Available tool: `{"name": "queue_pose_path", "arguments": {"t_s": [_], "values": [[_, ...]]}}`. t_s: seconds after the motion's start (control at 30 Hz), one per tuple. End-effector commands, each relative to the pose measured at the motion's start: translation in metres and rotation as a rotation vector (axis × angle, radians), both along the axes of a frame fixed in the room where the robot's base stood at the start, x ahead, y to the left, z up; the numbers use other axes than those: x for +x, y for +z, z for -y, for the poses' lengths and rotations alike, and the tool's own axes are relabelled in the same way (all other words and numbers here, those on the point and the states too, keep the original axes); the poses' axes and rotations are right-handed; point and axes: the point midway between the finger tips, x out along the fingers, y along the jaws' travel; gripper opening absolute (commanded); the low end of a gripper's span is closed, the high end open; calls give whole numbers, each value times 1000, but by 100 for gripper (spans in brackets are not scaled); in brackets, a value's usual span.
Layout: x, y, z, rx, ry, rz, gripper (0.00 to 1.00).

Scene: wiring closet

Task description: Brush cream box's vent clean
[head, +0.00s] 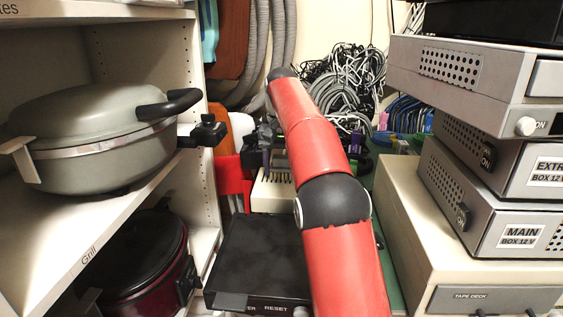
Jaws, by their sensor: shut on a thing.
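A small cream box (268,197) with a row of dark vent slots along its upper edge stands in the middle of the head view, behind a black box. My gripper (266,150) is above it, small and dark, partly hidden by my red arm. It is shut on a dark purple thing that looks like a brush handle (266,159), pointing down toward the slots. The lower end is too small to tell whether it touches the vent. My arm covers the box's right side.
A black box (258,262) marked RESET lies in front. Grey boxes marked MAIN (478,215) and EXTRA (510,150) are stacked at right on a larger cream unit (400,205). Shelves with a grey-green grill (90,125) stand at left. Tangled cables (345,85) hang behind.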

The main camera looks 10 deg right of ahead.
Motion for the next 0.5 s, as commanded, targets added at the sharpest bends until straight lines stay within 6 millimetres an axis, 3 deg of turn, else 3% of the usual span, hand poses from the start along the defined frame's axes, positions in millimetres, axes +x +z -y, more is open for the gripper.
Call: {"name": "queue_pose_path", "arguments": {"t_s": [0.17,0.5], "values": [[1,-2,0,0,0,0,33],[-20,-6,-6,1,1,-2,33]]}}
